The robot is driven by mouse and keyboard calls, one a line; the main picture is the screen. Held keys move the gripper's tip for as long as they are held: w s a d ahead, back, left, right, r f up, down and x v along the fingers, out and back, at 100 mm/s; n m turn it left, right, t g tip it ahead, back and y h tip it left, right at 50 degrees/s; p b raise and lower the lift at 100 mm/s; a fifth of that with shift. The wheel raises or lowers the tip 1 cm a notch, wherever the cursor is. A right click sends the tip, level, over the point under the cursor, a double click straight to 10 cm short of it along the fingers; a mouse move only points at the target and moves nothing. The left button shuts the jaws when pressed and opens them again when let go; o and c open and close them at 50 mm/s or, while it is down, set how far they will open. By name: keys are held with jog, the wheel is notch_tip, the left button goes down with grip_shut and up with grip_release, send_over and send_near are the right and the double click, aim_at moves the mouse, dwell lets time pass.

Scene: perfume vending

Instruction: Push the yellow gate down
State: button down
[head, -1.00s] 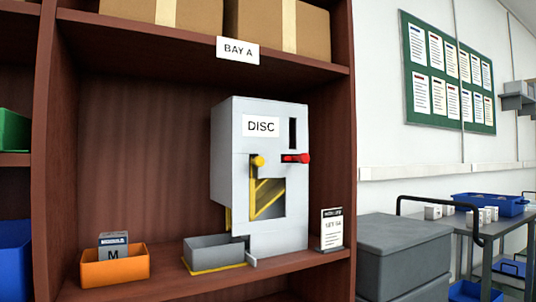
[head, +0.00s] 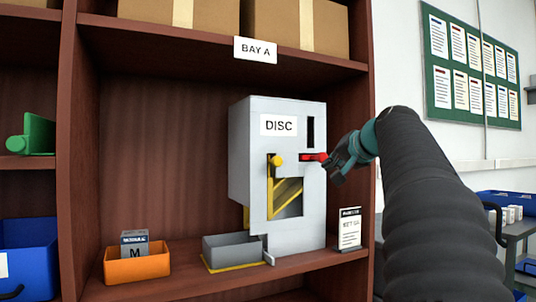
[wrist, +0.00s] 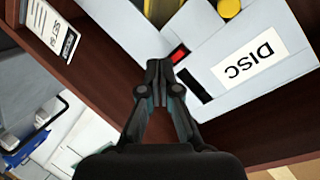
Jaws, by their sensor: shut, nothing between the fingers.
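The grey DISC machine (head: 240,150) stands on the shelf. On its front a yellow knob (head: 277,160) sits at the top of a thin upright yellow strip. Slanted yellow parts (head: 288,192) show inside the opening to the right of the strip. I cannot tell which yellow part is the gate. A red lever (head: 314,157) sticks out to the right of the knob. My gripper (head: 335,175) is shut and empty, just right of the lever. In the wrist view its fingertips (wrist: 158,68) are close to the red lever (wrist: 180,53); contact is unclear. The yellow knob (wrist: 229,8) is farther off at the top.
A grey tray (head: 230,250) with a yellow base edge sits at the machine's lower left. An orange bin (head: 138,267) with a box marked M (head: 135,242) stands farther left. A small sign (head: 349,228) stands at the right. The shelf's right post is close to my arm.

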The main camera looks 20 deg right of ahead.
jog(key=a+r+t+y, duration=0.1)
jog(key=a+r+t, duration=0.15)
jog(key=r, duration=0.45)
jog(key=w+a+f, duration=0.4)
jog(key=w, duration=0.5)
jog(key=shift+w+a+f+n+g+p, duration=0.2)
jog(key=shift+a+n+g+p, duration=0.1)
jog(key=shift+n+g, duration=0.15)
notch_tip(320, 180, down, 8)
jog(key=b, duration=0.6)
jog(key=shift+r+b, duration=0.2)
jog(key=shift+b, duration=0.15)
jog(key=shift+d+y, duration=0.1)
jog(key=shift+y, duration=0.2)
